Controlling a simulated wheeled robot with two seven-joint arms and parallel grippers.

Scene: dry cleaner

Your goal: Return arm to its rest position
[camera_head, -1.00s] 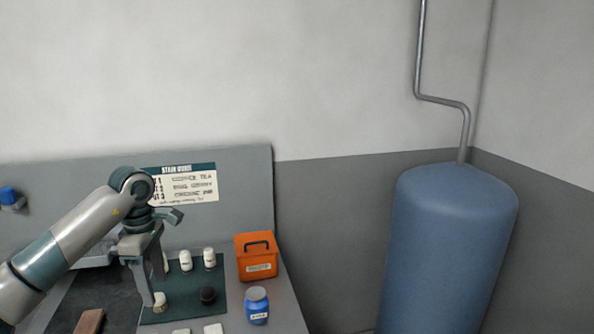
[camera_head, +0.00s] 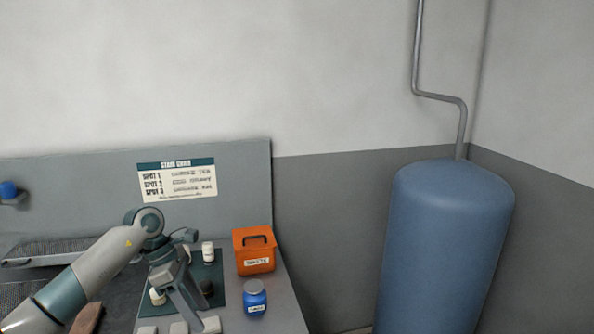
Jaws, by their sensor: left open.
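My left arm comes in from the lower left of the head view. Its gripper (camera_head: 192,318) hangs over the front part of the dark green mat (camera_head: 216,271), with the fingers pointing down. The jaws are open, and I see nothing held between them. The fingertips are close to several pale blocks at the mat's front edge; I cannot tell whether they touch. My right gripper is not in view.
White bottles (camera_head: 208,251) and a dark round item (camera_head: 206,288) stand on the mat. An orange box (camera_head: 254,250) and a blue jar (camera_head: 254,298) stand to its right. A brown block (camera_head: 87,319) lies at front left. A large blue tank (camera_head: 447,250) stands on the right.

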